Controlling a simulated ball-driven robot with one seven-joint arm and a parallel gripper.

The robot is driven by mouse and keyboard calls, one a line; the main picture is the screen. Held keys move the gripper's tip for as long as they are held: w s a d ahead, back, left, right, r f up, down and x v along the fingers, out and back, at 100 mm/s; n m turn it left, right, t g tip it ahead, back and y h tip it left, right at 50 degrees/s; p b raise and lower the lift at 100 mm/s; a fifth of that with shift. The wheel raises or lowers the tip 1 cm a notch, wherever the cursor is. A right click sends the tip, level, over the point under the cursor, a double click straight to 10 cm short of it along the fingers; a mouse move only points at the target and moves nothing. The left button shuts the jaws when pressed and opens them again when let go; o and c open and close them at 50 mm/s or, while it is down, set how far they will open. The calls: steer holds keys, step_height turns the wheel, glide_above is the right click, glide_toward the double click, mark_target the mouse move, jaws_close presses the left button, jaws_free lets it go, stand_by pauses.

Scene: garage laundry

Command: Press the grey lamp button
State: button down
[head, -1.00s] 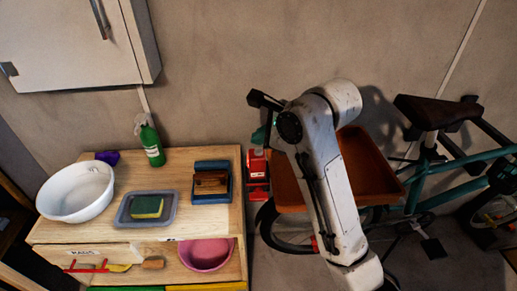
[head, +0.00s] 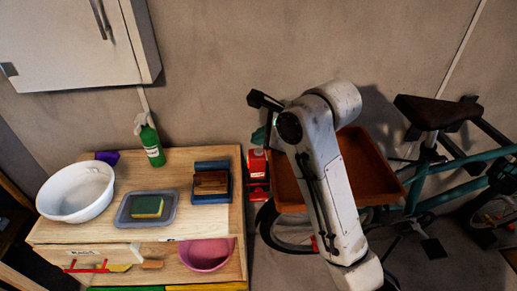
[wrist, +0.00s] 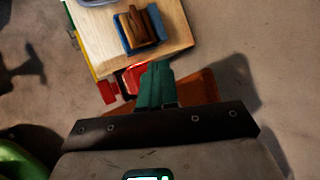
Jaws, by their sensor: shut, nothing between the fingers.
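I cannot make out a grey lamp button or a lamp in either view. My gripper (wrist: 155,88) shows in the wrist view as two teal fingers closed together, with nothing between them. They reach out beyond a dark bolted bar. In that picture they lie just below the wooden bench's edge and overlap an orange-brown tray. Whether they touch anything cannot be told.
A wooden bench (head: 190,165) holds a white basin (head: 77,192), green spray bottle (head: 151,143), grey tray with sponge (head: 146,207) and blue holder (head: 212,166). A bicycle (head: 440,180) and orange-brown tray (head: 365,165) stand right. A white cabinet (head: 75,45) hangs upper left.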

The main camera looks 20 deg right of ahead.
mark_target(261, 154)
steer(key=shift+f, duration=0.1)
steer(key=shift+f+p, duration=0.3)
steer(key=shift+p, duration=0.1)
steer(key=shift+f, duration=0.45)
stand_by(0.6)
steer(key=shift+r+p, duration=0.9)
steer(key=shift+p, duration=0.7)
steer(key=shift+r, duration=0.1)
step_height(261, 154, up, 3)
steer(key=p, duration=0.3)
steer(key=shift+p, duration=0.4)
step_height(261, 154, up, 3)
steer(key=shift+f, duration=0.1)
